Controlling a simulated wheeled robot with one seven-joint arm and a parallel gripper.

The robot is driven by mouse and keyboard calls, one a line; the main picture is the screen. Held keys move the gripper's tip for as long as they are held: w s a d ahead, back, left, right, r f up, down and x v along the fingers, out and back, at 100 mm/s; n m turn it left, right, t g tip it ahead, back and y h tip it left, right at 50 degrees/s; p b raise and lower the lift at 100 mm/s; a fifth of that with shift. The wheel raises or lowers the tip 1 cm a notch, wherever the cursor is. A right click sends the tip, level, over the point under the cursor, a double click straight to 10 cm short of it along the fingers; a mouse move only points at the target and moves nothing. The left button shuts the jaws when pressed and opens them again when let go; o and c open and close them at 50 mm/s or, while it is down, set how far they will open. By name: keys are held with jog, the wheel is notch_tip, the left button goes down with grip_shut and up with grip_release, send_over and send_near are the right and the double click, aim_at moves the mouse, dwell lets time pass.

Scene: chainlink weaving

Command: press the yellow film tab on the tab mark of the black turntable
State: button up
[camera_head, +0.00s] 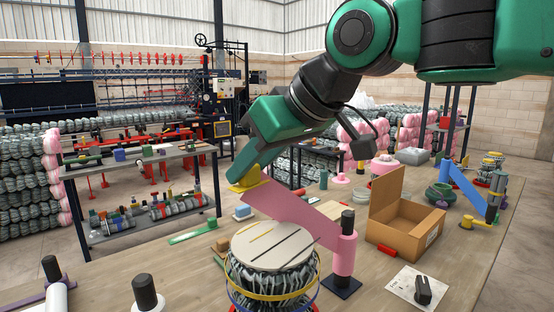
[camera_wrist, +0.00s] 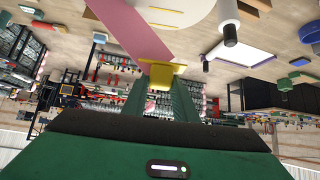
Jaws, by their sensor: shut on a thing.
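My gripper (camera_head: 243,180) is shut on the yellow film tab (camera_head: 252,181) at the free end of a pink film (camera_head: 295,217). The film runs taut down to the pink roll (camera_head: 344,252) on an upright stand with a black top and dark base. In the wrist view the tab (camera_wrist: 161,73) sits between my fingertips, with the film (camera_wrist: 137,27) leading away. A wire mesh bundle (camera_head: 273,284) stands below and to the right of my gripper, topped by a round pale disc (camera_head: 262,258). The black turntable and its tab mark cannot be made out; the bundle's foot is cut off.
An open cardboard box (camera_head: 405,228) stands right of the roll. A white card (camera_head: 405,292) with a black object lies in front of it. A green tool (camera_head: 193,233) and a blue block (camera_head: 242,212) lie behind the bundle. Black-topped posts (camera_head: 145,291) stand at front left.

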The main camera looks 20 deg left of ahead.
aim_at(257, 231)
jog(key=shift+w+a, duration=0.1)
jog(key=shift+w+d, duration=0.25)
jog(key=shift+d, duration=0.15)
jog(key=shift+s+f, duration=0.1)
jog(key=shift+f, duration=3.95)
jog(key=shift+f, duration=0.15)
jog(key=o, duration=1.1)
jog(key=v, duration=1)
jog(key=shift+d+r, duration=0.25)
jog(key=shift+d, duration=0.05)
